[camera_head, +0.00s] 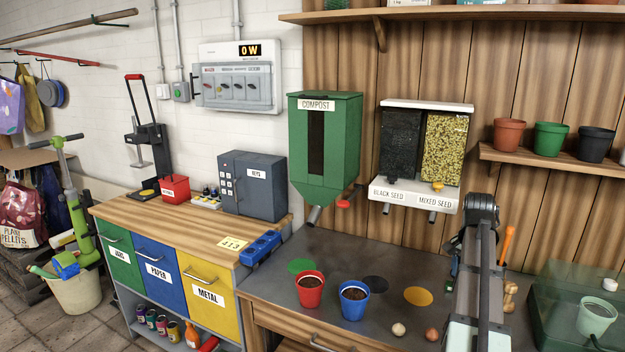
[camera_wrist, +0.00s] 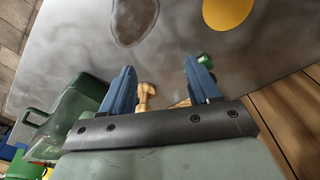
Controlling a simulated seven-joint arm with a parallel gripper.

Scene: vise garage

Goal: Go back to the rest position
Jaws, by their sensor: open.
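My gripper (camera_wrist: 160,70) shows in the wrist view with its two blue fingers apart and nothing held between the tips. It hangs over the dark worktop (camera_wrist: 60,50). A wooden-handled item (camera_wrist: 145,96) shows behind the gap between the fingers, and a small green item (camera_wrist: 205,61) is by the right fingertip; I cannot tell how far below they are. In the head view my arm reaches over the right part of the worktop (camera_head: 375,325), and the fingertips are not clear there.
A red pot (camera_head: 310,291) and a blue pot (camera_head: 354,301) stand left of my arm, with two small bulbs (camera_head: 398,329) nearby. A yellow disc (camera_head: 418,296) marks the worktop. A green clear box (camera_head: 560,310) is at right. Seed dispensers (camera_head: 425,145) and a shelf (camera_head: 560,160) are behind.

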